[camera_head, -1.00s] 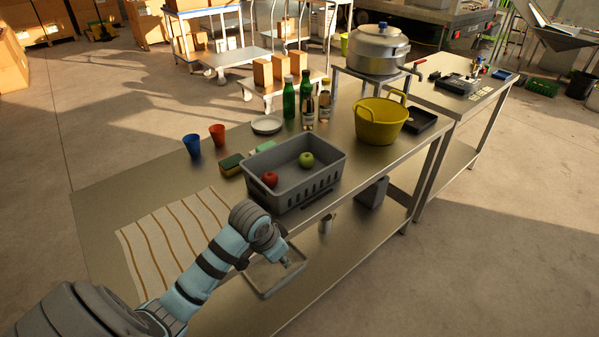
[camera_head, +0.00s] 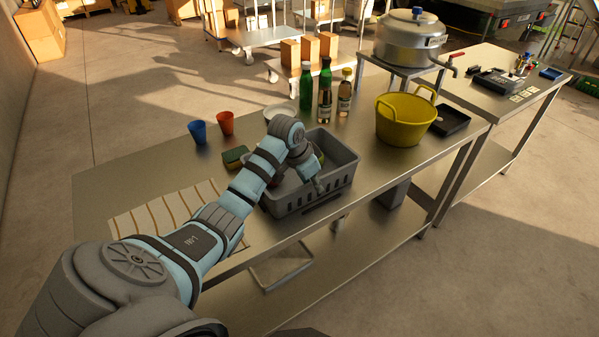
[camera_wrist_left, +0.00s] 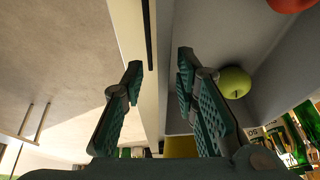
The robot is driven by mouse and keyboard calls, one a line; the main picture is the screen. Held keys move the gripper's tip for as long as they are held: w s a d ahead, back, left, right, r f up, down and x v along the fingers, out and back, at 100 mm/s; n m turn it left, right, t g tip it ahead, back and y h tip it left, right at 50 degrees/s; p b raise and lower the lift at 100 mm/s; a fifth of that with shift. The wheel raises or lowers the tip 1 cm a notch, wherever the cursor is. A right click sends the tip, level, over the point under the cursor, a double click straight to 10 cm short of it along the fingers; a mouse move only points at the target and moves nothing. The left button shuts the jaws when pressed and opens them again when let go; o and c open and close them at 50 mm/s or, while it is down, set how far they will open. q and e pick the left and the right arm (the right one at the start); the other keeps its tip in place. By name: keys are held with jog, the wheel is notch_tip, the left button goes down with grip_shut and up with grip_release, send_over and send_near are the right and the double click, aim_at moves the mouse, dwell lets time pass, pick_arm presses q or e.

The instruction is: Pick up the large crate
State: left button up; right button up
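The large grey crate (camera_head: 338,187) sits on the metal table, partly hidden behind my left arm in the head view. My left gripper (camera_head: 319,186) is at the crate's near long side. In the left wrist view the open fingers of my left gripper (camera_wrist_left: 160,62) stand on either side of the crate wall (camera_wrist_left: 150,100), one outside and one inside, with gaps on both sides. A green apple (camera_wrist_left: 235,82) lies in the crate beside the inner finger, and a red apple (camera_wrist_left: 290,4) shows at the top edge. My right gripper is not in view.
A striped cloth (camera_head: 150,217) lies at the table's left.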

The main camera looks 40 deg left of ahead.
aim_at(322, 196)
pick_arm(q)
jog(key=x, duration=0.6)
jog(key=shift+w+a+b, duration=0.25)
jog(key=shift+w+b, duration=0.1)
jog(key=shift+w, duration=0.1)
jog(key=shift+s+r, duration=0.2)
jog(key=shift+s, duration=0.05)
jog(key=shift+c, duration=0.3)
jog(key=c, duration=0.3)
grip_shut()
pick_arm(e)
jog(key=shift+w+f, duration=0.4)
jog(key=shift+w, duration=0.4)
